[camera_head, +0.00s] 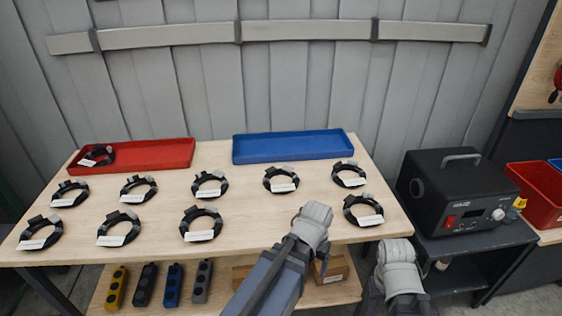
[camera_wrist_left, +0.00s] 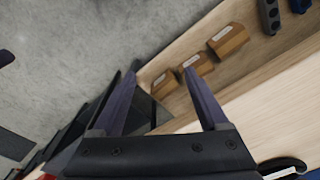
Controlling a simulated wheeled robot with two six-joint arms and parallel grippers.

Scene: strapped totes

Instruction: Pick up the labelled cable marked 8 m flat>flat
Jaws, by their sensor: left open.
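Several coiled black cables with white labels lie on the wooden table, among them a front-middle one (camera_head: 201,224), a front-right one (camera_head: 363,210), a back-right one (camera_head: 348,174) and a front-left one (camera_head: 40,233). Another cable (camera_head: 97,155) is in the red tray. The label print is too small to read, so I cannot tell which is 8 m flat>flat. My left gripper (camera_wrist_left: 160,82) is open and empty, fingers spread, beyond the table's front edge. Part of one cable (camera_wrist_left: 284,168) shows at the lower right of the left wrist view. My right wrist (camera_head: 397,270) is lower right; its fingers are hidden.
A red tray (camera_head: 150,156) and a blue tray (camera_head: 293,147) stand along the table's back. Brown boxes (camera_wrist_left: 230,40) and several coloured blocks, one yellow (camera_head: 116,288), sit on the lower shelf. A black device (camera_head: 455,190) stands on a side table at right.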

